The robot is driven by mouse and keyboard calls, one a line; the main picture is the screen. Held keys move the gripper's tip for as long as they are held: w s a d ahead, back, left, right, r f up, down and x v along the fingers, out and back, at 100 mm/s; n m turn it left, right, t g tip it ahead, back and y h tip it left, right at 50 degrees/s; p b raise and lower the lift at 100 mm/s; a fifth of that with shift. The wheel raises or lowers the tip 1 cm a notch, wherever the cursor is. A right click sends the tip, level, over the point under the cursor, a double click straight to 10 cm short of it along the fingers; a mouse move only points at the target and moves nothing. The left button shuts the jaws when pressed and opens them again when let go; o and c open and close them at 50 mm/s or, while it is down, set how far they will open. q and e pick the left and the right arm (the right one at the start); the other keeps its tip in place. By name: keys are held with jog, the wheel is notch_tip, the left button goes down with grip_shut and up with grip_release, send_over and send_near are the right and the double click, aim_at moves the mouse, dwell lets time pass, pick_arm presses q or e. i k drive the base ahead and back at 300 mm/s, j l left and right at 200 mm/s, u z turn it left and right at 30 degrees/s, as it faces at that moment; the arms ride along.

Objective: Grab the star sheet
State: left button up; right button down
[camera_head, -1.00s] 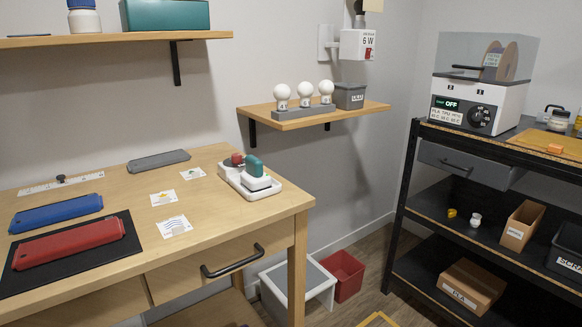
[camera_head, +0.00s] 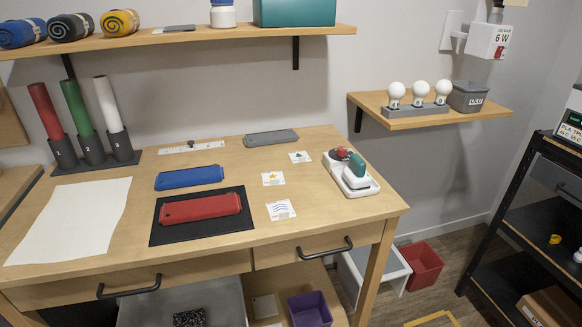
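The star sheet (camera_head: 273,178) is a small white card with a yellow star. It lies flat on the wooden desk (camera_head: 330,222), right of the blue case. A similar card with a green mark (camera_head: 299,157) lies behind it, and a card with blue wavy lines (camera_head: 280,210) lies in front of it. Nothing covers the star sheet. Neither of my grippers is in view.
A blue case (camera_head: 189,178) and a red case (camera_head: 200,207) on a black mat (camera_head: 163,237) lie left of the cards. A white device with red and green parts (camera_head: 350,174) stands to the right. A large white sheet (camera_head: 70,222) covers the desk's left part.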

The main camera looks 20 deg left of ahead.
aim_at(272, 178)
jog(key=i+u, duration=0.1)
jog(key=u, duration=0.9)
